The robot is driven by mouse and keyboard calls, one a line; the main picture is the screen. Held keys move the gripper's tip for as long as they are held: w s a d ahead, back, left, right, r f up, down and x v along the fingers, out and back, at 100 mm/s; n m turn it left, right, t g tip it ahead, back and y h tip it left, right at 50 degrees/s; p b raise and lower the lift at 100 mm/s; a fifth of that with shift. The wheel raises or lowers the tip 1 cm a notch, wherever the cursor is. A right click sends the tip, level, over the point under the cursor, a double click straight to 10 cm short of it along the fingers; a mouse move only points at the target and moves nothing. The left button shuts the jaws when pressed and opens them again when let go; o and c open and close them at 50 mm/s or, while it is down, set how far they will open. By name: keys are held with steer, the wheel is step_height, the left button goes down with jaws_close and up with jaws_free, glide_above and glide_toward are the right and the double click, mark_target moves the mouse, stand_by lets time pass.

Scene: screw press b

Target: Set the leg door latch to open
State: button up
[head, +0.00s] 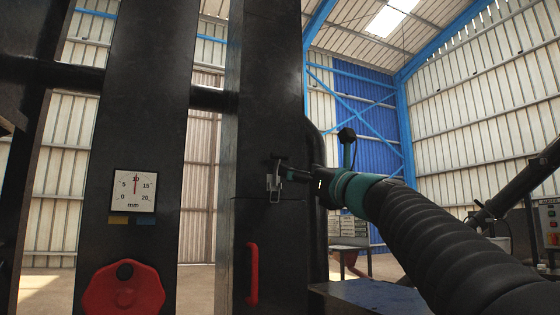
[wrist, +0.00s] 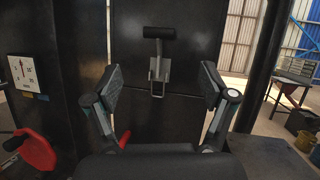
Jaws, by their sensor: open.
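The leg door latch (wrist: 158,66) is in the upper middle of the wrist view, on the dark leg door (wrist: 195,45). It has a dark crossbar handle on top and a metal wire loop below. In the head view the latch (head: 273,182) sits above the red door handle (head: 252,274). My gripper (wrist: 160,88) is open and empty, its two fingers apart on the left and right of the latch. In the head view my gripper (head: 290,175) is at the latch from the right and partly covers it. I cannot tell whether the fingers touch it.
A dial gauge in mm (head: 134,190) and a red knob (head: 124,290) are on the press column to the left. A dark bench top (head: 365,297) lies below my arm. A control box (head: 549,224) stands at the far right. A table (wrist: 295,80) stands at the back right.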

mark_target(279, 162)
steer(key=p+x, duration=0.3)
steer(key=x, duration=0.5)
steer(key=shift+w+a+r, duration=0.1)
steer(key=shift+w+a, duration=0.05)
steer(key=shift+c, duration=0.3)
jaws_close()
